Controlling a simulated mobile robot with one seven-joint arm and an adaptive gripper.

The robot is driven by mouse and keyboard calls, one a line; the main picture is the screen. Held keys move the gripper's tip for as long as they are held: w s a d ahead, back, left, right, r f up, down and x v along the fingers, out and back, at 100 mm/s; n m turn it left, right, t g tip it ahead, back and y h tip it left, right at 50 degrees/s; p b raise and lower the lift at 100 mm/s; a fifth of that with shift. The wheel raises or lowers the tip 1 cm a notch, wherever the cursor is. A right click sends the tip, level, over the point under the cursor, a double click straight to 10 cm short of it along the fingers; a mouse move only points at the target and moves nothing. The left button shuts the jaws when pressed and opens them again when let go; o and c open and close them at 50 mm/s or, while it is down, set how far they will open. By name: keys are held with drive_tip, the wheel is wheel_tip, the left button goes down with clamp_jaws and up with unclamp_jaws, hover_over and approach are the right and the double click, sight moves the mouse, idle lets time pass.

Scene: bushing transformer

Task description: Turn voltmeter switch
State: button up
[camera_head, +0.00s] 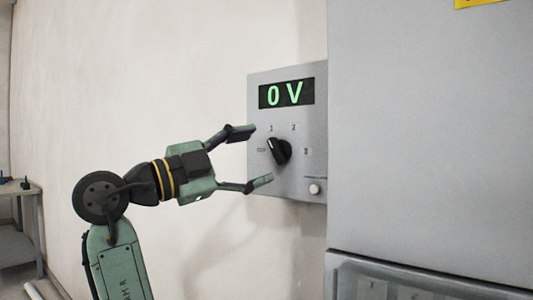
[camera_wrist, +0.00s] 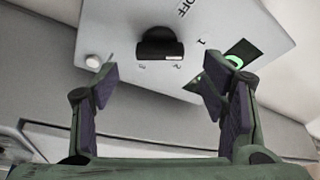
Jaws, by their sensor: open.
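The voltmeter panel (camera_head: 288,183) is a grey box on the wall with a lit green display (camera_head: 286,93) reading "0 V". Its black rotary switch (camera_head: 278,150) sits below the display, among the marks OFF, 1, 2 and 3. My gripper (camera_head: 252,157) is open and empty in front of the panel, one finger above and one below the switch's level. In the wrist view the switch (camera_wrist: 159,46) lies ahead of and between the open fingers (camera_wrist: 161,82), apart from both. The display is partly hidden behind the right finger there.
A white button (camera_head: 315,189) is at the panel's lower right; it also shows in the wrist view (camera_wrist: 93,61). A large grey cabinet (camera_head: 430,130) stands close on the right. A table (camera_head: 20,190) is at the far left. The wall left of the panel is clear.

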drive_tip(key=v, duration=0.8)
